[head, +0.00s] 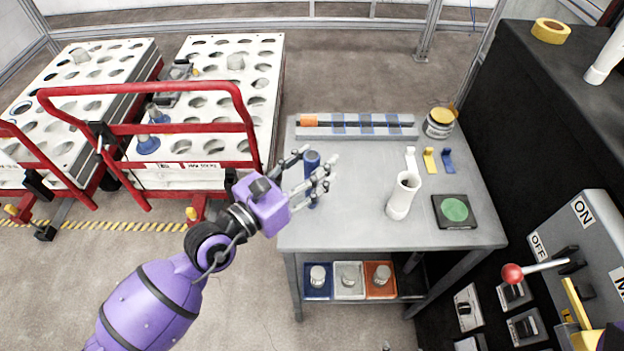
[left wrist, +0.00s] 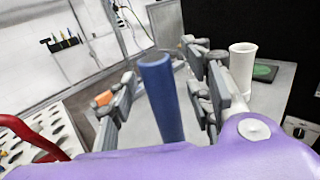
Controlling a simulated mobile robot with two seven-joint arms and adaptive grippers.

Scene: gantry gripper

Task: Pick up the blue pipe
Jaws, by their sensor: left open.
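The blue pipe (head: 312,163) stands upright near the left edge of the grey table (head: 350,237). My left gripper (head: 315,172) is open, with its fingers on either side of the pipe. In the left wrist view the blue pipe (left wrist: 161,95) rises between the open fingers of the left gripper (left wrist: 165,98). A gap shows between the pipe and the left-hand finger; whether the right-hand fingers touch it I cannot tell. The pipe's lower end is hidden in the left wrist view. My right gripper is not in view.
A white pipe (head: 403,195) and a pad with a green disc (head: 455,210) stand to the right on the table. A long rack (head: 355,127) lies at the back. Red-railed carts (head: 190,128) stand left. A control panel with a red-knobbed lever (head: 513,273) is at right.

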